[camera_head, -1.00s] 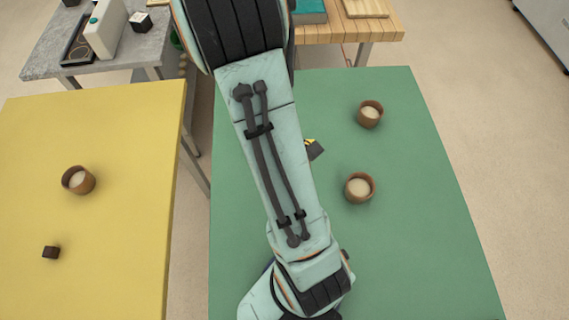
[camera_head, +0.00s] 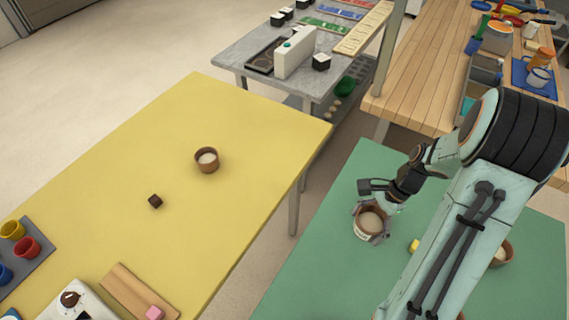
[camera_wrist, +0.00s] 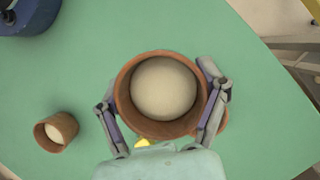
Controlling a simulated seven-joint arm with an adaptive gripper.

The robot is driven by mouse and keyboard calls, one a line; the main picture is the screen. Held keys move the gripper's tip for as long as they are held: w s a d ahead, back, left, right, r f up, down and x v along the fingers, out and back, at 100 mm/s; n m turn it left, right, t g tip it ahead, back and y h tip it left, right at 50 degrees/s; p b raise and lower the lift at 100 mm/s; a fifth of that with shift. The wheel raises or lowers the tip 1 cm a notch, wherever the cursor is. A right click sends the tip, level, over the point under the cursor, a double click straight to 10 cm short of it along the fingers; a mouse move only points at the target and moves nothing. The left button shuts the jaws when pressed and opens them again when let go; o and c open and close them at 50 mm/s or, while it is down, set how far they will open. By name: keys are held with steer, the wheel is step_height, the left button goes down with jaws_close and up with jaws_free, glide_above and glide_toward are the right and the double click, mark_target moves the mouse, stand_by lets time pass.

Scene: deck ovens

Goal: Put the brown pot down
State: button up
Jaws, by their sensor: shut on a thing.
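My gripper (camera_wrist: 163,105) is shut on a brown pot (camera_wrist: 163,131) with a round cream-coloured filling, one finger on each side. In the head view my gripper (camera_head: 371,222) holds this pot (camera_head: 368,222) over the green table (camera_head: 315,245). I cannot tell how far its base is above the table. In the wrist view a brown edge (camera_wrist: 224,118) shows just behind the right finger, mostly hidden. Another brown pot (camera_wrist: 57,131) stands apart at the left. In the head view a brown pot (camera_head: 504,252) is partly behind my arm.
A small yellow thing (camera_head: 414,246) is beside my arm. The green table's near left is clear.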

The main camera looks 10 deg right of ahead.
steer(key=w+a+r+m+t+h, duration=0.1)
steer(key=w+a+r+m+t, duration=0.1)
steer(key=w+a+m, duration=0.55)
steer(key=w+a+r+m+t+h, duration=0.15)
steer(key=w+a+m, duration=0.35)
steer(key=w+a, duration=0.5)
glide_above(259, 162)
steer(key=s, duration=0.1)
steer(key=shift+m+t+y, duration=0.25)
steer(key=shift+t, duration=0.2)
steer(key=f, duration=0.9)
steer(key=shift+d+f, duration=0.25)
steer(key=shift+d, duration=0.15)
step_height(259, 162, down, 3)
steer(key=shift+w+f, duration=0.1)
steer(key=shift+f, duration=0.05)
